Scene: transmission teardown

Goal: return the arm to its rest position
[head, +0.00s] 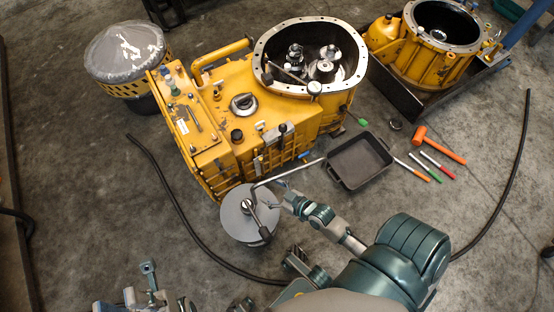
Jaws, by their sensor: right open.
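My right gripper (281,191) is open, just right of a round grey disc-topped stand (237,228). A bent metal bar tool (258,187) extends from above the disc to the black tray, passing close to the gripper. I cannot tell whether they touch. My right arm comes in from the lower right. Grey-green parts (150,278) at the lower left edge look like my left arm; its jaws cannot be made out.
A yellow transmission housing (230,75) stands open behind the disc. A black tray (360,161), an orange mallet (437,146) and several screwdrivers (431,160) lie to the right. A yellow round casing (425,65) sits back right. Dark hoses (178,205) cross the floor.

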